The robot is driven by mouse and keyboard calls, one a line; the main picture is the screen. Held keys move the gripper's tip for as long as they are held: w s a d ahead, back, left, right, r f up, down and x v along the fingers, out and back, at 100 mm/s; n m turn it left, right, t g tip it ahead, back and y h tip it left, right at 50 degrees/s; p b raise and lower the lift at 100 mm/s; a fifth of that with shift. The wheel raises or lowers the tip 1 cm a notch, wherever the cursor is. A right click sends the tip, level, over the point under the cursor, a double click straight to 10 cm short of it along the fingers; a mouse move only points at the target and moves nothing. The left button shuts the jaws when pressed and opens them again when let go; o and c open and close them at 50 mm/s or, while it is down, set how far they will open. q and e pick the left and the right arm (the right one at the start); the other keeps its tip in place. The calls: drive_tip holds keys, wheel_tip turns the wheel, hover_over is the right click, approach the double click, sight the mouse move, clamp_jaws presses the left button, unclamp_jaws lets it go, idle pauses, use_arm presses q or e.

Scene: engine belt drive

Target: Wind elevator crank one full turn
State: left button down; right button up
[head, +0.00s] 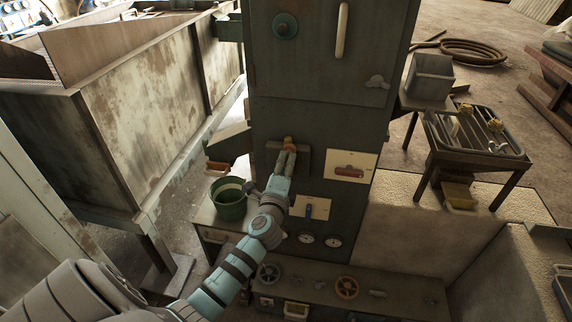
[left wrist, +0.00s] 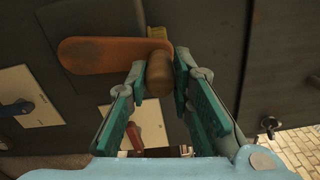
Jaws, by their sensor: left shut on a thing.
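The elevator crank is on the front of the dark cabinet (head: 325,125). In the left wrist view its orange arm (left wrist: 105,54) lies nearly level, with a brown knob (left wrist: 159,78) at its right part. My left gripper (left wrist: 160,64) is shut on this knob, one finger on each side. In the head view my left gripper (head: 286,160) reaches the cabinet front from below, and only a small orange part of the crank (head: 290,141) shows above the fingers. The rest of the crank is hidden there. My right gripper is not in view.
Right of the crank is a plate with a red handle (head: 349,169); below is a plate with a blue handle (head: 310,208).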

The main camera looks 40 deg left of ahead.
use_arm(q)
drive_tip(key=c, duration=1.4)
unclamp_jaws()
drive_tip(key=shift+d, duration=0.1)
drive_tip(key=v, duration=1.2)
